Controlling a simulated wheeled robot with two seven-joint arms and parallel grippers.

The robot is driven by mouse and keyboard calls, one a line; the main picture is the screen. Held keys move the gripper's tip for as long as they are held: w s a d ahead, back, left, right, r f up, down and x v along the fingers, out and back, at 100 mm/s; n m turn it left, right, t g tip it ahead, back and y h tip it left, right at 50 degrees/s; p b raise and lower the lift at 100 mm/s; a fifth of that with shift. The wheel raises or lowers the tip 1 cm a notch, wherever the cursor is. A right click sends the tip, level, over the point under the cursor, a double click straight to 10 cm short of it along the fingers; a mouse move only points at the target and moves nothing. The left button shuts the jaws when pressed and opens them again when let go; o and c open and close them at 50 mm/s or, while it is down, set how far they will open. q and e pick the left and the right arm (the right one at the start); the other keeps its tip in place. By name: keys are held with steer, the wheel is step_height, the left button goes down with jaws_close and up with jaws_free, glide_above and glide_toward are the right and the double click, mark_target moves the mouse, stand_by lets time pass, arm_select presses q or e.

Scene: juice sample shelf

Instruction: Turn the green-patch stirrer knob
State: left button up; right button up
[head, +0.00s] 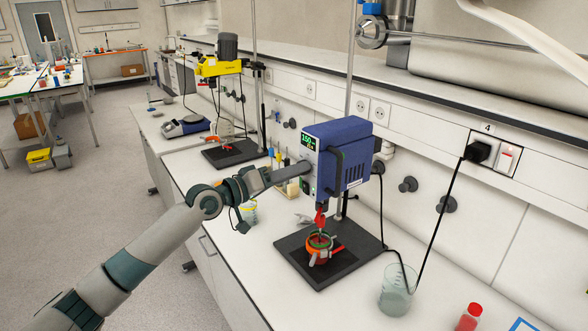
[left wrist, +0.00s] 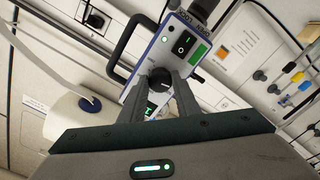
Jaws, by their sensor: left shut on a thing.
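The blue stirrer (head: 352,150) stands over a black base plate on the bench, with a lit display on its front. In the left wrist view its front panel (left wrist: 163,62) shows a green patch (left wrist: 199,54), a black switch (left wrist: 184,43) and a round black knob (left wrist: 159,79). My left gripper (head: 300,169) reaches the stirrer's front from the left. In the left wrist view its two fingers (left wrist: 159,88) are closed around the knob, one on each side. The gripper hides the knob in the head view. My right gripper is not in view.
A glass beaker (head: 398,290) and a red-capped bottle (head: 469,317) stand to the right. A yellow stirrer (head: 219,66) stands farther back. A black cable runs to a wall socket.

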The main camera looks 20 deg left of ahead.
arm_select(q)
steer(key=n+p, duration=0.1)
steer(key=n, duration=0.2)
steer(key=shift+r+n, duration=0.1)
steer(key=shift+n, duration=0.2)
stand_by(0.4)
steer(key=o, duration=1)
steer(key=shift+o, duration=0.2)
steer(key=shift+s+a, duration=0.1)
